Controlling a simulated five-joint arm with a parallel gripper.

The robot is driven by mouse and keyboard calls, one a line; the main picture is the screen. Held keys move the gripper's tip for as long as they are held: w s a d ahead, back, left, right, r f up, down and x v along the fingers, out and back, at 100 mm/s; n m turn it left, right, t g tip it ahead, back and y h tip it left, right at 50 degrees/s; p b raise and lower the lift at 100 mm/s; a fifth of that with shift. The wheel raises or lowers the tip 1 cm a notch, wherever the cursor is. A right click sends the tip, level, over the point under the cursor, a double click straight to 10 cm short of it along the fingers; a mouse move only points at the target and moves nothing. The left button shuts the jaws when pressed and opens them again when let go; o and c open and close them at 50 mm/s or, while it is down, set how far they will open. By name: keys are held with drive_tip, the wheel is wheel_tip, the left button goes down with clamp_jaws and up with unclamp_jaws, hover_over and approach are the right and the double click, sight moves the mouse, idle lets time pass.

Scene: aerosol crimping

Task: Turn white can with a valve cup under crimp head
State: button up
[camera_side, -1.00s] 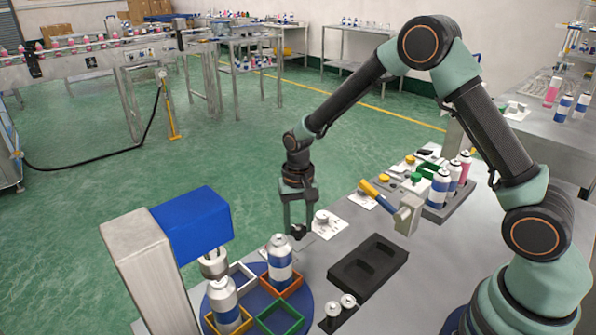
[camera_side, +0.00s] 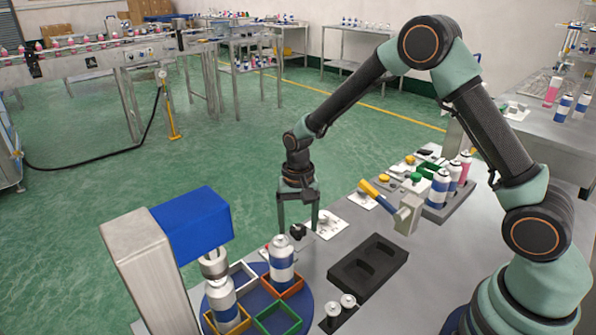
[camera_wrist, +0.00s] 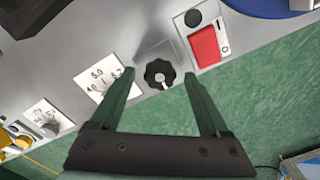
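A blue turntable (camera_side: 304,312) carries white, orange, green and yellow square frames. A white can with a blue band (camera_side: 221,302) stands in the yellow frame (camera_side: 240,324), below the crimp head (camera_side: 214,264). Another white and blue can (camera_side: 282,262) stands upright in the orange frame (camera_side: 296,286). A valve cup cannot be made out on either can. A black knob (camera_side: 298,231) sits on a plate beside the turntable; it also shows in the wrist view (camera_wrist: 160,74). My gripper (camera_side: 299,228) is open and empty, its fingers either side of the knob, apart from it.
A red square (camera_wrist: 207,46) lies beside the knob. A dark tray with recesses (camera_side: 368,264) lies on the bench. Two small parts (camera_side: 340,306) stand at the front. A yellow-handled tool (camera_side: 385,198) and a rack with cans (camera_side: 444,200) are to the right.

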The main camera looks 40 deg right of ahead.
sight(298, 229)
wheel_tip(298, 229, up, 12)
idle(0.6)
drive_tip(key=shift+r, duration=0.15)
drive_tip(key=s+d+r+n+t, duration=0.1)
drive_tip(key=s+r+n+t, duration=0.1)
drive_tip(key=s+r, duration=0.3)
drive_tip(key=s+d+r+n+t, duration=0.2)
drive_tip(key=s+r+n+t, duration=0.1)
drive_tip(key=s, duration=0.8)
wheel_tip(298, 229, up, 2)
drive_tip(key=shift+d+n+t, duration=0.25)
drive_tip(key=shift+n+t, duration=0.05)
drive_tip(key=shift+n, duration=0.6)
